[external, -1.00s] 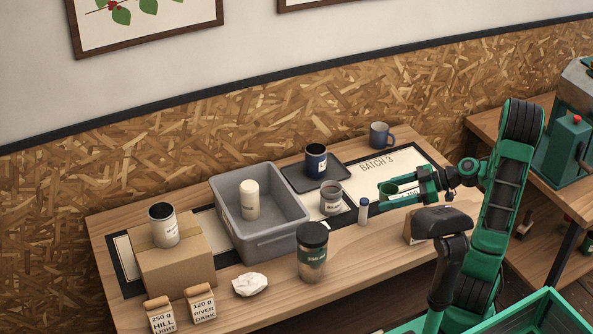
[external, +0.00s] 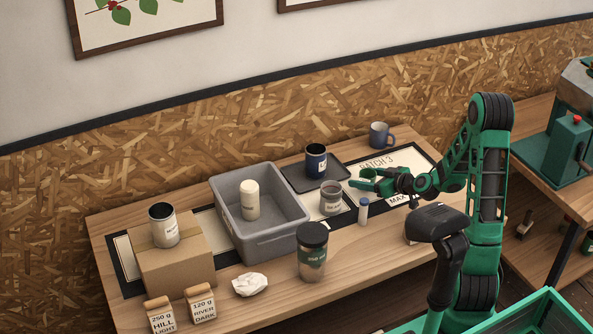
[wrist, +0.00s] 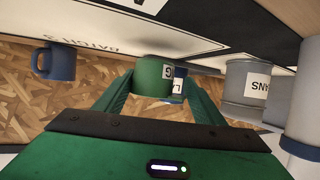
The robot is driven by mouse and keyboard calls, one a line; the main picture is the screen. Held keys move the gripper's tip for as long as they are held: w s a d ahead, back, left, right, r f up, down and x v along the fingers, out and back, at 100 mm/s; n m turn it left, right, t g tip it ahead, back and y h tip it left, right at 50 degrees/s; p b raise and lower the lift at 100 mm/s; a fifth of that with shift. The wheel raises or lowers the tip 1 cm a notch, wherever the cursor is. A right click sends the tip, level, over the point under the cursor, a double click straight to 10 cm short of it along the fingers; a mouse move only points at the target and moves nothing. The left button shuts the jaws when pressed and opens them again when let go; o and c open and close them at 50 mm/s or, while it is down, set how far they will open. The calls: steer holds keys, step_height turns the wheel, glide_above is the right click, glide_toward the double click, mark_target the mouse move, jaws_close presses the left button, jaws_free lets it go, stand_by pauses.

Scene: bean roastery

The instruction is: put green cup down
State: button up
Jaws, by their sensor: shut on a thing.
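The green cup (external: 369,173) is between the fingers of my gripper (external: 365,181), which is shut on it. It is over the "BATCH 3" mat (external: 410,158), right of the dark tray. I cannot tell whether its base touches the mat. In the wrist view the green cup (wrist: 152,74) sits between the two green fingertips (wrist: 158,88), with part of a white label showing at its right side.
A navy cup (external: 316,160) stands on the dark tray (external: 300,182). A grey tin (external: 331,198) and a small white-and-blue bottle (external: 363,211) stand close to my gripper. A blue mug (external: 380,135) is behind. The mat's right part looks clear.

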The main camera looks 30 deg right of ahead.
steer(key=shift+w+d+f, duration=0.2)
steer(key=shift+w+f, duration=0.05)
steer(key=shift+f, duration=0.05)
stand_by(0.4)
step_height(320, 180, up, 13)
steer(key=n+g+y, duration=0.8)
steer(key=n, duration=0.2)
glide_above(350, 198)
step_height(350, 198, down, 15)
steer(key=shift+r, duration=0.1)
stand_by(0.8)
